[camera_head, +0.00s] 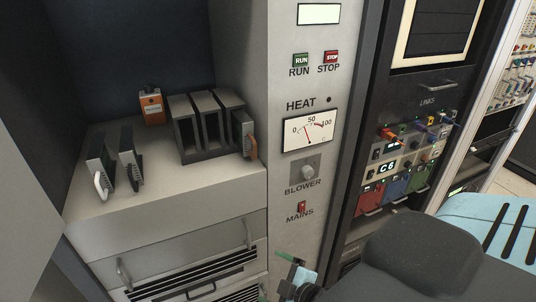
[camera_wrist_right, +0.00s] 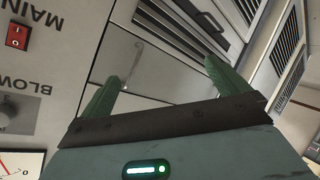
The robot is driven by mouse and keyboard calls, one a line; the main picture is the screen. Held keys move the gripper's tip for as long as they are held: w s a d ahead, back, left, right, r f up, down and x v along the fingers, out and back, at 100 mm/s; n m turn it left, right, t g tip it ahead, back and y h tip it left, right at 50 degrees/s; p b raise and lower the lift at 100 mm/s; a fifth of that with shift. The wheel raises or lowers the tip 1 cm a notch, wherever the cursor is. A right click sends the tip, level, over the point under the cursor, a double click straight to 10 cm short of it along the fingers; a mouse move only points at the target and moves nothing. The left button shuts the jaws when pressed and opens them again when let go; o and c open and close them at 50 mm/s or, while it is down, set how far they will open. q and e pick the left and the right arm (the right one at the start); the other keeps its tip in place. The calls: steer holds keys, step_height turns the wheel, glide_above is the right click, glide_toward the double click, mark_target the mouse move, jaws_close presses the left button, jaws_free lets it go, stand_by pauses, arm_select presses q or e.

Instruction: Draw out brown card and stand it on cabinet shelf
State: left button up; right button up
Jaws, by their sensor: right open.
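The brown card (camera_head: 243,132), a grey card with a brown handle, sits in the right-hand slot of a dark three-part card rack (camera_head: 207,155). The rack stands on the pale cabinet shelf (camera_head: 190,190); its other two slots look empty. My right gripper (camera_head: 276,274) is low in front of the cabinet, well below the shelf and apart from the card. In the right wrist view, its green fingers (camera_wrist_right: 160,78) are spread with nothing between them. My left gripper is out of view.
An orange device (camera_head: 151,106) stands at the back of the shelf. Right of the shelf is a panel with a heat meter (camera_head: 309,130), blower knob (camera_head: 304,171) and red mains switch (camera_head: 301,207). Drawers with handles lie below. The shelf's front middle is clear.

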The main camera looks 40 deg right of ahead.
steer(key=w+d+r+n+t, duration=0.25)
steer(key=w+r, duration=0.25)
steer(key=r, duration=0.4)
steer(key=w+d+r+n+t, duration=0.1)
steer(key=w+d+r+n, duration=0.15)
steer(key=w+r, duration=0.4)
steer(key=n+t+h, duration=0.1)
steer(key=n+t, duration=0.2)
steer(key=n, duration=0.1)
glide_toward(247, 139)
steer(key=w, duration=0.2)
steer(key=shift+g, duration=0.25)
steer(key=shift+w+d+r+p, duration=0.1)
steer(key=shift+w+r+p, duration=0.05)
steer(key=shift+w, duration=0.9)
steer(key=shift+w+a+r+p, duration=0.1)
steer(key=shift+w+r+p, duration=0.05)
steer(key=shift+w, duration=0.9)
steer(key=shift+w+d+r+p, duration=0.1)
steer(key=shift+w+r+p, duration=0.1)
steer(key=shift+w, duration=0.9)
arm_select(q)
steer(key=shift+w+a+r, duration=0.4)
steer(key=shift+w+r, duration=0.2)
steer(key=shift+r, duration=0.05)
arm_select(e)
steer(key=shift+w, duration=0.85)
